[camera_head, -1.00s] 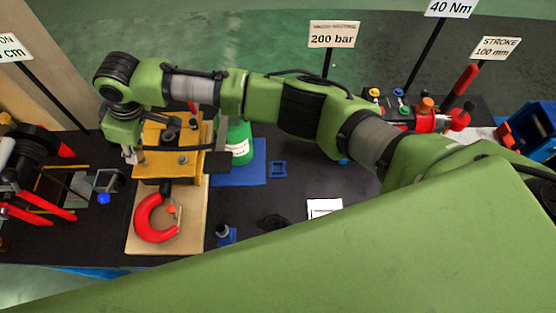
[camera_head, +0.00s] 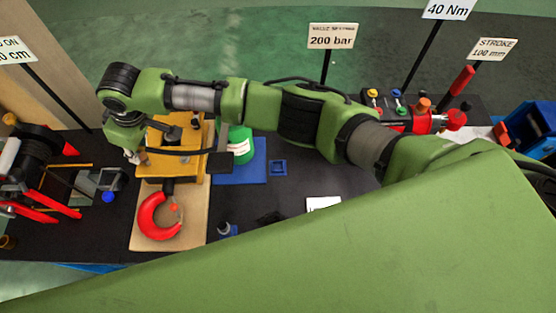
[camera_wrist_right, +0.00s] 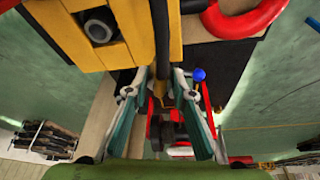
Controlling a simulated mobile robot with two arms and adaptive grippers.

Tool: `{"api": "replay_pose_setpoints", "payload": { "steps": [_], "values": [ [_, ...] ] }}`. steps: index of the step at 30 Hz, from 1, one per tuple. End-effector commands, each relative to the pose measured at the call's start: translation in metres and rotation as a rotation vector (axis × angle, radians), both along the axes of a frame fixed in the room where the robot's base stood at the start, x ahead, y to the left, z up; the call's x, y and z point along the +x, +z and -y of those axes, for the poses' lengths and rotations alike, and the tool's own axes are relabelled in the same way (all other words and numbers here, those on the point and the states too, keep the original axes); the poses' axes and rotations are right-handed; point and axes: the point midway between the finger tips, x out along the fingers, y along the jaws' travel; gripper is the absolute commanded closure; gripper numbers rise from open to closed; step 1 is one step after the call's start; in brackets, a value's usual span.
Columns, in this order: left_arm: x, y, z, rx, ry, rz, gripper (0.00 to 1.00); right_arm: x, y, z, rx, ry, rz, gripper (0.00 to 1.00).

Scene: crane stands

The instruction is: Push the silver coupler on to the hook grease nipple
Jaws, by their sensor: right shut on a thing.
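The red hook (camera_head: 158,232) lies on a light board below the yellow block (camera_head: 192,172) in the head view. The hook also shows at the top right of the right wrist view (camera_wrist_right: 240,22), beside the block (camera_wrist_right: 62,30). My right gripper (camera_head: 138,157) is at the block's left side, pointing down. In the right wrist view its fingers (camera_wrist_right: 160,92) are closed around a dark, slim piece, which I take to be the coupler on its hose. The silver coupler is mostly hidden by the fingers. I cannot make out the grease nipple or whether the coupler touches it. My left gripper is out of view.
A green-and-white container (camera_head: 241,146) stands on a blue mat (camera_head: 240,175) right of the block. A black machine with red legs (camera_head: 30,165) stands at the left. A blue-knobbed vise (camera_head: 108,184) is close by. My large green arm covers the lower right.

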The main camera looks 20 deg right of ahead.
Motion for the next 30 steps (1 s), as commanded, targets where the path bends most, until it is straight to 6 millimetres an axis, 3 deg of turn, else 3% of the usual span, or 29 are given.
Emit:
{"api": "replay_pose_setpoints", "payload": {
  "steps": [30],
  "values": [
    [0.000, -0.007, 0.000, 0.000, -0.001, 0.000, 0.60, 0.000, -0.016, 0.000, 0.000, 0.001, 0.000, 1.00]
  ]
}}
